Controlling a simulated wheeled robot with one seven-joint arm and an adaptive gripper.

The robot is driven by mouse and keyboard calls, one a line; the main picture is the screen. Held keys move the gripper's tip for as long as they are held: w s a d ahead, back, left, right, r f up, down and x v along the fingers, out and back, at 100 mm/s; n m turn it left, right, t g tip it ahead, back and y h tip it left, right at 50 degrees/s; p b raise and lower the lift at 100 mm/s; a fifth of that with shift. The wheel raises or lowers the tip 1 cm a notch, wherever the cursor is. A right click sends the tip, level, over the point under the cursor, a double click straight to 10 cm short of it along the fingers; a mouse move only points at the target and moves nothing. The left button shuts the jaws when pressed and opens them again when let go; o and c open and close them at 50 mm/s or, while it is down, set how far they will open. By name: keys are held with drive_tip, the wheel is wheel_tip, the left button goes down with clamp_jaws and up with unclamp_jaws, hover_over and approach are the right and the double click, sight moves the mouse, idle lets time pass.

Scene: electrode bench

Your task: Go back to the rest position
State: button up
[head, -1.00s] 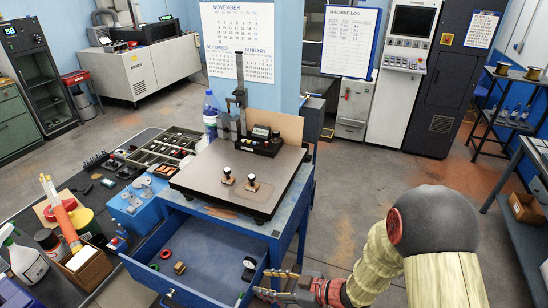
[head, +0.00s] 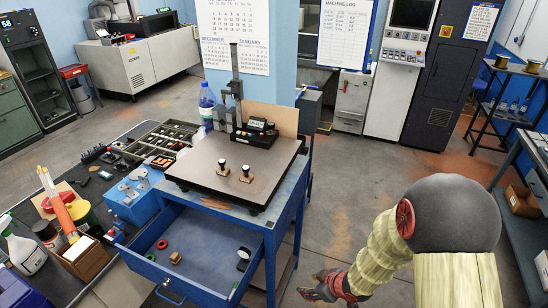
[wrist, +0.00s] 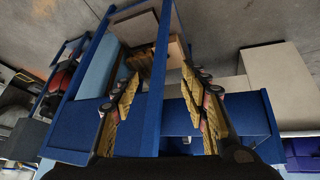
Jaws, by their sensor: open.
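My gripper (head: 318,287) is at the lower middle of the head view, in the open space to the right of the blue bench (head: 292,205). It is apart from the bench and its pulled-out drawer (head: 205,235). In the wrist view my gripper (wrist: 160,92) shows its two gold-padded fingers spread apart, with nothing held between them. Blue frame bars (wrist: 155,85) lie beyond the fingers there.
The drawer stands open with a few small items inside. A cluttered mat is at left. Grey floor (head: 370,190) is clear right of the bench.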

drive_tip(key=s+d+r+m+g+h+b, duration=0.3)
drive_tip(key=s+d+r+m+h, duration=0.4)
drive_tip(key=d+r, duration=0.5)
drive_tip(key=s+a+r+m+t+y+b, duration=0.1)
drive_tip(key=s+a+r+b, duration=0.1)
drive_tip(key=s+r, duration=0.4)
drive_tip(key=s+a+r+m+t+y+b, duration=0.1)
drive_tip(key=s+a+r+t+y+b, duration=0.1)
drive_tip(key=s+r+b, duration=0.3)
wheel_tip(320, 180, up, 4)
drive_tip(key=shift+s+a+f+m, duration=0.25)
drive_tip(key=shift+s+a+m, duration=0.25)
drive_tip(key=shift+a, duration=0.3)
